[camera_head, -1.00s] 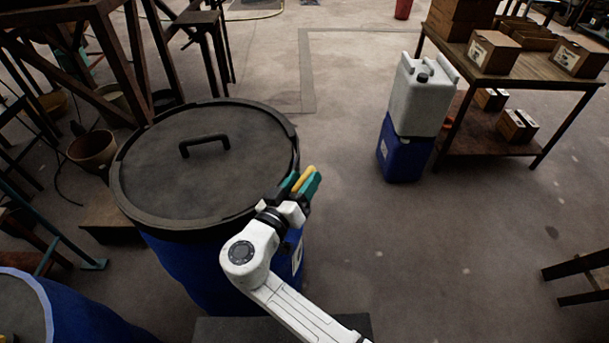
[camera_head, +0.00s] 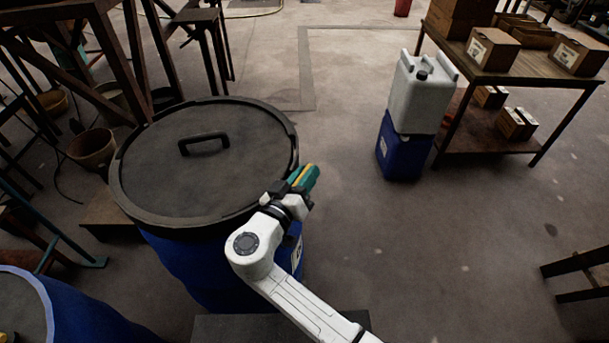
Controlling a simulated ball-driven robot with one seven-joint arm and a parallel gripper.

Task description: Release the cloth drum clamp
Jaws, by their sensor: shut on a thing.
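A large blue drum (camera_head: 195,265) with a dark round lid (camera_head: 185,180) and a black handle (camera_head: 204,144) stands at the left centre. My gripper (camera_head: 306,178) is at the right edge of the lid rim, at the end of my white arm. It is shut on a yellow and green clamp (camera_head: 303,173) at the rim. The clamp's lower part and the contact with the fingers are hidden or too small to make out. A second blue drum (camera_head: 75,310) shows in part at the lower left.
A white canister (camera_head: 421,95) stands on a blue container (camera_head: 400,155) to the right. A table (camera_head: 535,65) with boxes is at the upper right. Dark metal frames (camera_head: 75,60) and a bucket (camera_head: 93,149) crowd the left. The floor right of the drum is clear.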

